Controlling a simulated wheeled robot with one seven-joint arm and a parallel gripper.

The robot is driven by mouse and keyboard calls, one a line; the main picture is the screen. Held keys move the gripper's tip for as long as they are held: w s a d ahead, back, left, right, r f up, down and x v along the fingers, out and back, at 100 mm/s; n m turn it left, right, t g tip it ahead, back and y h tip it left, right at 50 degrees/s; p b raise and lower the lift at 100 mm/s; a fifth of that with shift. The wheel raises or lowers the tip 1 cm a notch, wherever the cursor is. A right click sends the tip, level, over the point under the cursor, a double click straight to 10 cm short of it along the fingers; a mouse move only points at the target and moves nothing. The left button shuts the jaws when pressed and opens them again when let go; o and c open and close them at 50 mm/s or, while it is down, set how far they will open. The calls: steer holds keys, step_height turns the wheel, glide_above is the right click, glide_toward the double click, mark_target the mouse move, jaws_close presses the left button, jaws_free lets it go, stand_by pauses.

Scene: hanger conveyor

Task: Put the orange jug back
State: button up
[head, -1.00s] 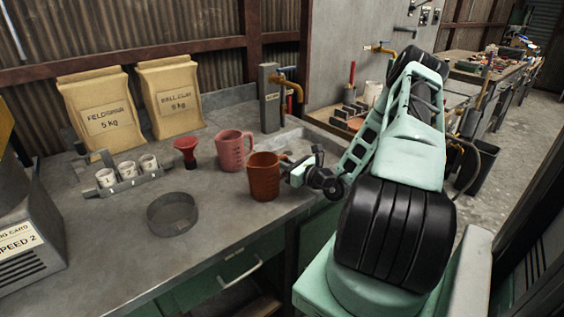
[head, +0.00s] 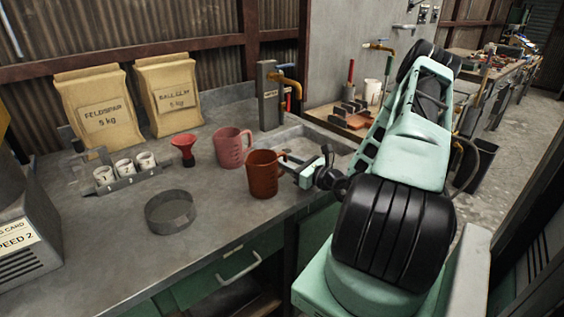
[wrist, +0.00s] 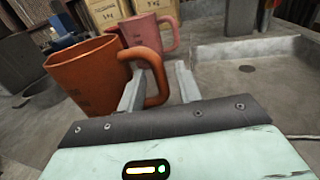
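The orange jug (head: 263,176) stands upright on the grey counter beside the pink jug (head: 230,150). Its handle faces right, toward my gripper (head: 297,168). In the wrist view the orange jug (wrist: 88,80) fills the left, and my gripper (wrist: 160,72) has its two fingers apart. The handle lies between them, with the left finger at the handle's opening and the right finger outside it. A clear gap shows at the right finger; whether the left finger touches the handle I cannot tell. The pink jug (wrist: 160,32) shows behind.
A red funnel (head: 184,148), a rack of numbered cups (head: 128,180) and a round sieve (head: 170,212) stand left of the jugs. Two paper sacks (head: 95,112) are behind. A sink (head: 320,138) and tap post (head: 268,95) lie at the right. The counter's front is clear.

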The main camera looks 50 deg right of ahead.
steer(key=s+b, duration=0.1)
steer(key=s, duration=0.7)
steer(key=shift+s+a, duration=0.2)
